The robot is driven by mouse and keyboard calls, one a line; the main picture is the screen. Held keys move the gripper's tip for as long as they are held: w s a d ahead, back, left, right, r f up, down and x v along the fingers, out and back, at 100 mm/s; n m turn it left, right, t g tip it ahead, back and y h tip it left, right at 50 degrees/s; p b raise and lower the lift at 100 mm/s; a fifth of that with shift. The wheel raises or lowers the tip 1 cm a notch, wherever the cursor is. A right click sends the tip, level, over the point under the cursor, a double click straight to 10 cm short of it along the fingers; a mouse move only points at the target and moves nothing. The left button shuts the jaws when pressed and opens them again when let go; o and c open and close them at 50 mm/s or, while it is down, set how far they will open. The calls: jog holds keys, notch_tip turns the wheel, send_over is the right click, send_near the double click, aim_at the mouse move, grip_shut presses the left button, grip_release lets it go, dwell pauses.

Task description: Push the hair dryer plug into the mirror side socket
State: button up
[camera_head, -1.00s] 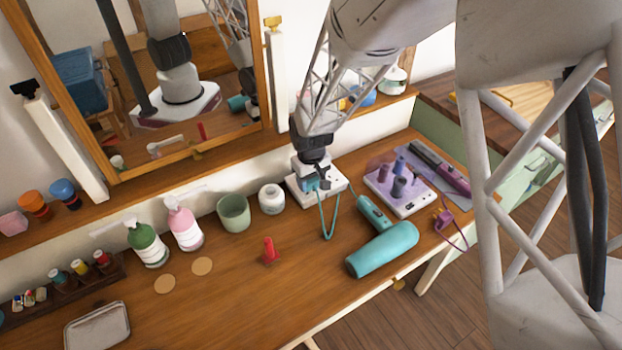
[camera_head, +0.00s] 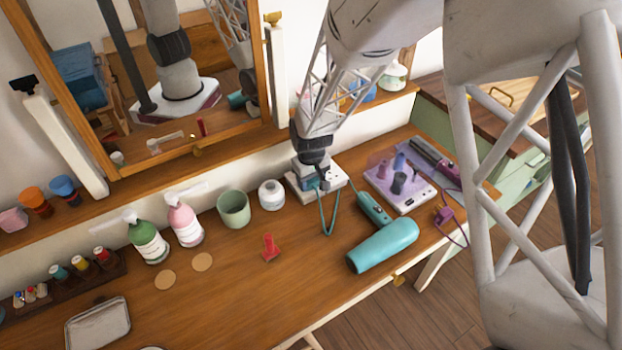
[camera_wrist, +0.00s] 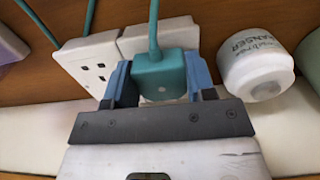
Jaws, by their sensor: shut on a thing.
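My gripper (camera_wrist: 163,85) is shut on the teal plug (camera_wrist: 160,72), with a blue finger on each side of it. The white double socket (camera_wrist: 88,67) has one half bare, with its holes showing. The plug covers much of the other half, the one closer to the white jar. The plug's pins are hidden, so I cannot tell how far in they are. In the head view my gripper (camera_head: 314,178) is over the socket (camera_head: 335,178), and a teal cord (camera_head: 329,225) loops down from it. The teal hair dryer (camera_head: 385,246) lies on the table to the right.
The white jar (camera_wrist: 258,65) stands close beside the socket. A grey-white board (camera_head: 408,200) with purple items lies to the right, near a purple plug (camera_head: 446,214). A red object (camera_head: 270,247) and a green cup (camera_head: 233,209) are to the left. The mirror (camera_head: 175,75) stands behind.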

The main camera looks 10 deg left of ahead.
jog(key=shift+f, duration=0.55)
jog(key=o, duration=1)
jog(key=shift+r, duration=3.9)
